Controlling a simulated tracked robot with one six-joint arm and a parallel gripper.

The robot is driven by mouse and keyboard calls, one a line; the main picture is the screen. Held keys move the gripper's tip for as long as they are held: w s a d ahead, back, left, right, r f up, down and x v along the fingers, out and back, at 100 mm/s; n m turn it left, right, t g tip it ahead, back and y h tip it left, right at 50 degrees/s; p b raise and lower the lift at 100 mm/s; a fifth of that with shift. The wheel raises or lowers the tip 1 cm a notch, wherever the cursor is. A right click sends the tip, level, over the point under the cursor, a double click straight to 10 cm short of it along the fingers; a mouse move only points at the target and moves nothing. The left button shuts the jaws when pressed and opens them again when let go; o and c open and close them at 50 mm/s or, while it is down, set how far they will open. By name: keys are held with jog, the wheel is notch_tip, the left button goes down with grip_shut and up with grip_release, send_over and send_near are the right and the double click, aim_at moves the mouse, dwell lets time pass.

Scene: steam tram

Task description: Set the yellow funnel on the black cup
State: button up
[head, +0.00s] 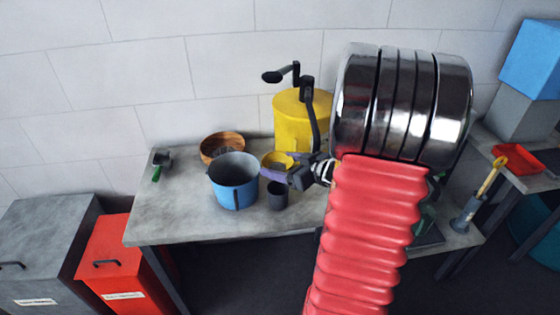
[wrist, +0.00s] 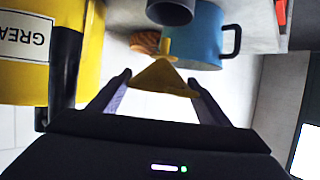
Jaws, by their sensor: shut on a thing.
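The yellow funnel (head: 277,159) is held between the purple-grey fingers of my gripper (head: 272,170), up off the bench. In the wrist view, which looks upside down, the funnel (wrist: 160,80) sits between the fingertips (wrist: 159,77), its narrow spout pointing towards the cup. The black cup (head: 278,196) stands upright on the bench, just below the funnel in the head view. In the wrist view the cup (wrist: 170,12) is cut off by the top edge. The funnel looks apart from the cup; the exact gap is hard to judge.
A blue mug (head: 233,184) stands close left of the cup. A wooden bowl (head: 222,146) is behind it, and a yellow grease drum (head: 287,118) with a black crank stands behind the gripper. A green-handled tool (head: 160,165) lies far left. The bench's front left is clear.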

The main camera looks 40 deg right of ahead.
jog(key=shift+f, duration=1.5)
jog(key=shift+s+f, duration=0.15)
jog(key=shift+f, duration=2.5)
dwell(1.8)
jog(key=o, duration=1.1)
jog(key=shift+o, duration=0.2)
jog(key=shift+s+r, duration=0.1)
jog(key=shift+s+r, duration=0.15)
jog(key=shift+s, duration=0.15)
jog(key=shift+s+r, duration=0.25)
jog(key=shift+s+r, duration=0.15)
jog(key=shift+s, duration=0.15)
